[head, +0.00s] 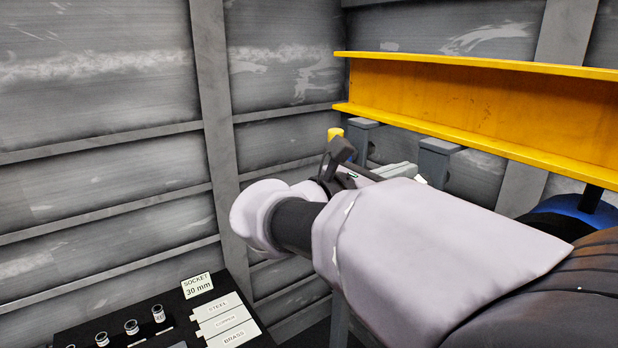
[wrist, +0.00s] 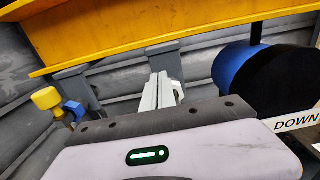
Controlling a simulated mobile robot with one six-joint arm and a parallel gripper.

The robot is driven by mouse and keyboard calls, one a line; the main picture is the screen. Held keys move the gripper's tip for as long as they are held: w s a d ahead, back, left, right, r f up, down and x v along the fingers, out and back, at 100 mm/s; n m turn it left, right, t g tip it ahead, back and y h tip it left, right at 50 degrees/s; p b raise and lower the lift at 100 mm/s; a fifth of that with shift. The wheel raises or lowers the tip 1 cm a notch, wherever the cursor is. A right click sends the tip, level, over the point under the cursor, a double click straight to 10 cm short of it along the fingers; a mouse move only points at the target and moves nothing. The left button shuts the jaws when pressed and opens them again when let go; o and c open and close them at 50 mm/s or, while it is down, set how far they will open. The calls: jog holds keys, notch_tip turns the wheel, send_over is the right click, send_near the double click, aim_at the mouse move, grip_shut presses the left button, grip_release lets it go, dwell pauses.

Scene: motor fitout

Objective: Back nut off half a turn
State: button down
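My gripper (head: 402,171) reaches toward the yellow beam at the back, partly hidden behind my arm in the head view. In the wrist view its pale fingers (wrist: 162,90) point at the area below the beam. They look close together, but I cannot tell whether they are shut or hold anything. I cannot make out a nut in either view. Two grey posts (head: 440,150) stand under the beam, and in the wrist view one post (wrist: 72,84) is left of the fingers. A blue and black cylinder (wrist: 240,78) is to their right.
A yellow I-beam (head: 480,95) crosses above the gripper. A yellow knob with a blue part (wrist: 47,98) is at left. A "DOWN" label (wrist: 297,121) is at right. A black board with several sockets (head: 131,327), a "SOCKET 30 mm" sign (head: 197,285) and material labels (head: 225,322) is at lower left.

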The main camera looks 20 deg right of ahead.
dwell(0.4)
jog(key=p+v, duration=0.2)
jog(key=v, duration=0.4)
jog(key=shift+w+r, duration=0.2)
jog(key=shift+r, duration=0.15)
jog(key=s+f+m+b, duration=0.4)
jog(key=s+m+b, duration=0.1)
jog(key=m+b, duration=0.5)
jog(key=w+d+m+b, duration=0.1)
jog(key=w+d+m, duration=0.1)
jog(key=d, duration=0.5)
jog(key=shift+r, duration=0.35)
